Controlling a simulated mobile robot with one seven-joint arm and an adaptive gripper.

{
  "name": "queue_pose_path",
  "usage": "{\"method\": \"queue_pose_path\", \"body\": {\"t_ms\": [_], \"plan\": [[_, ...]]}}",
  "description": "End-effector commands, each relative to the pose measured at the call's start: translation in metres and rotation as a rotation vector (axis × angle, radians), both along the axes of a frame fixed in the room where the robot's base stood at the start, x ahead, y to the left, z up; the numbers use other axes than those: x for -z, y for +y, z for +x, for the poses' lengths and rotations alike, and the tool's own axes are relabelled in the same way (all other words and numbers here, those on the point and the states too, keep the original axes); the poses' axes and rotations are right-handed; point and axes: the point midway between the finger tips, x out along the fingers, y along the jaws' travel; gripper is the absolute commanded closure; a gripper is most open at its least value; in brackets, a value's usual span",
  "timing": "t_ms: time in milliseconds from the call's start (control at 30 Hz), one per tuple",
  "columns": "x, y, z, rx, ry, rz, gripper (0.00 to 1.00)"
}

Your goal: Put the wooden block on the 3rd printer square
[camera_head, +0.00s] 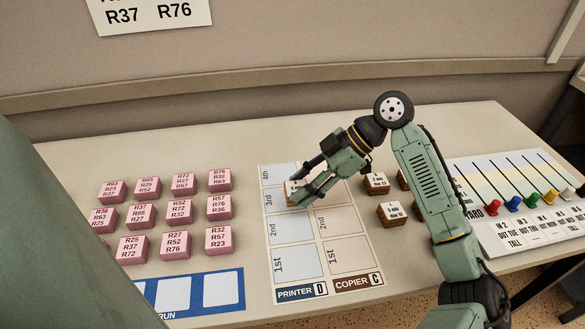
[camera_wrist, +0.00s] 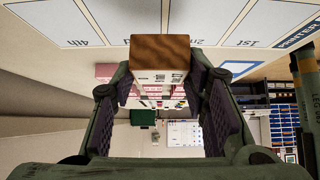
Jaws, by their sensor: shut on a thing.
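My gripper (camera_head: 303,190) is shut on a wooden block (camera_head: 292,187) with a white label, over the 3rd printer square (camera_head: 276,204) of the "PRINTER D" column. The block and my fingers hide much of that square. In the wrist view the wooden block (camera_wrist: 160,50) sits between both fingers (camera_wrist: 163,85), its brown side showing and its labelled face partly seen. I cannot tell whether the block touches the board. The 1st and 2nd printer squares look empty.
Other labelled wooden blocks (camera_head: 392,213) stand right of the board, some partly behind my arm. Several pink blocks (camera_head: 180,211) stand in rows to the left, above a blue-framed strip (camera_head: 236,304). A panel with coloured sliders (camera_head: 495,185) lies at the right.

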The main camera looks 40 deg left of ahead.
Motion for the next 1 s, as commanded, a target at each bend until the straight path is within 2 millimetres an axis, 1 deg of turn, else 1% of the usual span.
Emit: {"method": "queue_pose_path", "body": {"t_ms": [33, 100, 200, 267, 367, 533, 600, 867, 1000], "plan": [[0.0, 0.012, 0.003, -0.001, -0.002, -0.002, 0.91], [0.002, 0.024, 0.006, -0.001, -0.001, -0.002, 0.91], [0.003, 0.035, 0.01, 0.001, -0.001, -0.001, 0.91], [0.004, 0.039, 0.01, 0.0, -0.001, 0.001, 0.91], [0.01, 0.04, 0.011, 0.0, -0.002, 0.0, 0.91], [0.035, 0.039, 0.011, 0.002, -0.002, -0.001, 0.91], [0.041, 0.04, 0.011, 0.002, -0.001, 0.0, 0.91], [0.039, 0.04, 0.011, 0.0, 0.0, 0.002, 0.91], [0.043, 0.04, 0.011, 0.001, 0.0, 0.001, 0.91]]}}
